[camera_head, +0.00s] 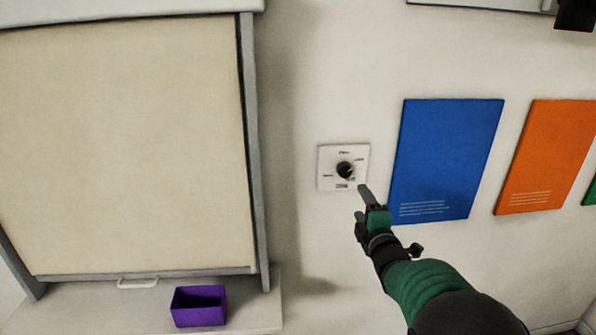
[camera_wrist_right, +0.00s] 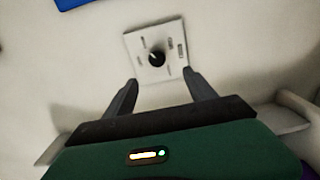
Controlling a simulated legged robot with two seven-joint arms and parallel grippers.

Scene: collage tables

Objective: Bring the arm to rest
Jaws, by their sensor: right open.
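A white square wall plate (camera_head: 329,180) with a round black knob (camera_head: 345,169) is mounted on the wall, left of a blue panel. My right gripper (camera_head: 364,196) is in front of the wall, just below and right of the plate. In the right wrist view my right gripper (camera_wrist_right: 161,90) shows two fingers spread apart with nothing between them. The plate (camera_wrist_right: 139,42) and its knob (camera_wrist_right: 156,57) lie beyond the fingertips there, apart from them. My left gripper is not in view.
A blue panel (camera_head: 445,155) and an orange panel (camera_head: 548,155) hang on the wall at right. A framed beige blind (camera_head: 125,140) fills the left. Below it, a purple box (camera_head: 199,306) stands on a pale ledge (camera_head: 255,314). The wall between blind and plate is clear.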

